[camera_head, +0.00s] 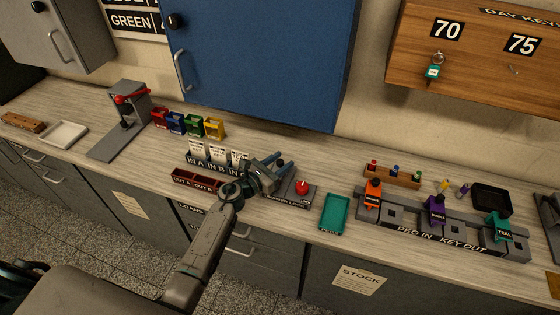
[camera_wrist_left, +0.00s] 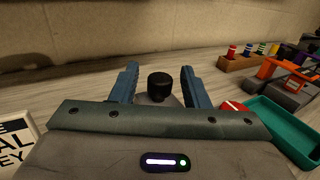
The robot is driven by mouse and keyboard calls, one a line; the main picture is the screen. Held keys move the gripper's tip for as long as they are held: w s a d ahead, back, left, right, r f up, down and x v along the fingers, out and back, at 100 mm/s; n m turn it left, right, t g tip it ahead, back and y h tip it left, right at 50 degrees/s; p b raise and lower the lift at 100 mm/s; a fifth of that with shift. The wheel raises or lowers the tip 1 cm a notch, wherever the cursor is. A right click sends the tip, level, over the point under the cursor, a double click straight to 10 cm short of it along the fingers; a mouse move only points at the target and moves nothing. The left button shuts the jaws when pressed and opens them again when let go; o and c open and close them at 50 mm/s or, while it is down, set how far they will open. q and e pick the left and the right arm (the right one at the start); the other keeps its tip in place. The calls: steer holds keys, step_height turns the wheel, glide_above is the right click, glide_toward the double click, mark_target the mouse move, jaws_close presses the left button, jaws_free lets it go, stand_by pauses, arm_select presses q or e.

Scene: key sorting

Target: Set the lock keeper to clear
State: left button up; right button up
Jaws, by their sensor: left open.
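A small grey lock box (camera_head: 308,198) stands on the counter with a red knob (camera_head: 302,187) on top and a partly hidden label on its front. My left gripper (camera_head: 282,162) is at the left side of this box, with its blue fingers spread. In the left wrist view, a black round knob (camera_wrist_left: 159,87) stands between the two open fingers, apart from both. The red knob also shows there (camera_wrist_left: 232,106), right of the right finger. I cannot tell which part is the keeper or which setting it is in. My right gripper is not in view.
A teal tray (camera_head: 334,213) lies just right of the lock box. White tags in a rack (camera_head: 217,155) and a dark red tray (camera_head: 193,180) stand close on the left. A grey key rail (camera_head: 412,221) runs along the right. A blue cabinet (camera_head: 262,65) hangs above.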

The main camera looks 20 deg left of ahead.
arm_select(q)
jaws_close()
steer(key=shift+w+b, duration=1)
steer(key=shift+w, duration=0.85)
steer(key=shift+r, duration=0.2)
steer(key=shift+c, duration=1.2)
jaws_free()
steer(key=shift+o, duration=1.2)
steer(key=shift+w, duration=0.15)
steer(key=shift+f, duration=0.2)
